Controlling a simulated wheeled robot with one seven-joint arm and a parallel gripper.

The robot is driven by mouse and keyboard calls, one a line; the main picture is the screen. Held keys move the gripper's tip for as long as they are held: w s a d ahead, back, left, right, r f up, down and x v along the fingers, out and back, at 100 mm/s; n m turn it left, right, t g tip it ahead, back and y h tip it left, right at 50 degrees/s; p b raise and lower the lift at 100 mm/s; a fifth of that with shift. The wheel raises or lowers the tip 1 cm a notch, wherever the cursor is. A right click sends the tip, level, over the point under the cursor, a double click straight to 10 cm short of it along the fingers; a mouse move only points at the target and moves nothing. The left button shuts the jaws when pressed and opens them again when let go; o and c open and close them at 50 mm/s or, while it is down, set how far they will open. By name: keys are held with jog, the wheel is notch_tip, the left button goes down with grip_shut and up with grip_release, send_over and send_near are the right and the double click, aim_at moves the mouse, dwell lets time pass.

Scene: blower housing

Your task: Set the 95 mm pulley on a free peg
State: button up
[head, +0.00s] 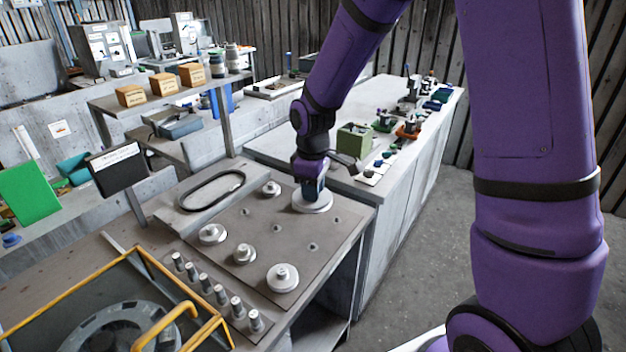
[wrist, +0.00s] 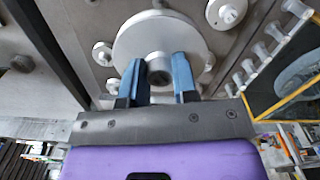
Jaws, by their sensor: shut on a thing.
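My gripper (head: 313,187) is shut on the hub of a wide, pale grey pulley (head: 312,204), at the back right of a brown plate (head: 225,215). In the wrist view, the blue fingers of my gripper (wrist: 157,68) stand on both sides of the hub, with the pulley's disc (wrist: 150,36) beyond. No size mark is readable on it. Several other pulleys sit on the plate, among them a large one (head: 283,279) and a smaller one (head: 212,235). Bare small pegs (head: 274,221) show between them. I cannot tell whether the held pulley touches the plate or has a peg under it.
A row of upright grey pins (head: 220,294) stands along the plate's front left. A yellow-framed cover (head: 165,322) is at the lower left, and a black belt (head: 212,190) lies on a tray behind. A long bench (head: 345,180) with a green box (head: 354,140) stands at the right.

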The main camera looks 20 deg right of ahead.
aim_at(313, 244)
jog(key=shift+f, duration=6.6)
jog(key=shift+f, duration=1.2)
jog(key=o, duration=1)
jog(key=shift+r, duration=0.2)
notch_tip(313, 244, up, 7)
jog(key=shift+r, duration=0.1)
